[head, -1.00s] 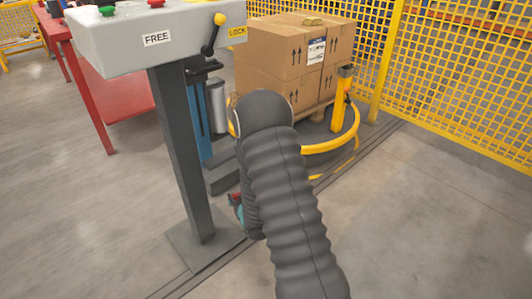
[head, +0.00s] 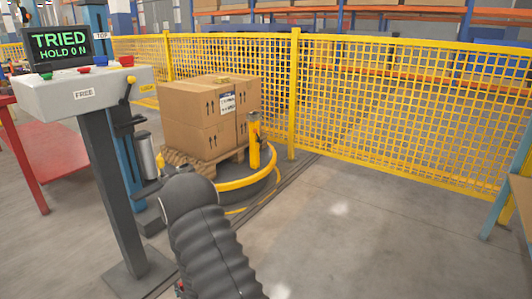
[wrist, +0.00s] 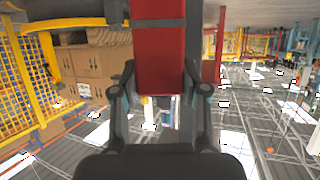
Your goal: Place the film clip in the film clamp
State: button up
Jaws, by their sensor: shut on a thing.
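In the wrist view my gripper (wrist: 164,88) is shut on a red piece (wrist: 159,45), which looks like the film clip. The piece extends away from the jaws, with a dark strip along its right side. In the head view my arm hides nearly all of the gripper; only a speck of red shows at its lower left. A yellow post (head: 254,145) with a dark fitting at its top stands at the edge of the round turntable (head: 240,197). I cannot tell for sure that this fitting is the film clamp. The held piece is apart from the post.
Cartons (head: 205,112) stand on a pallet on the turntable. A grey control stand (head: 110,180) with FREE and LOCK labels and a lit screen (head: 60,48) is at left, before a red table (head: 50,150). Yellow mesh fence (head: 400,110) runs behind.

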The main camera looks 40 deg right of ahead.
aim_at(254, 118)
jog(key=z, duration=1.6)
jog(key=i, duration=2.4)
jog(key=u, duration=1.4)
jog(key=i, duration=0.7)
jog(key=u, duration=0.7)
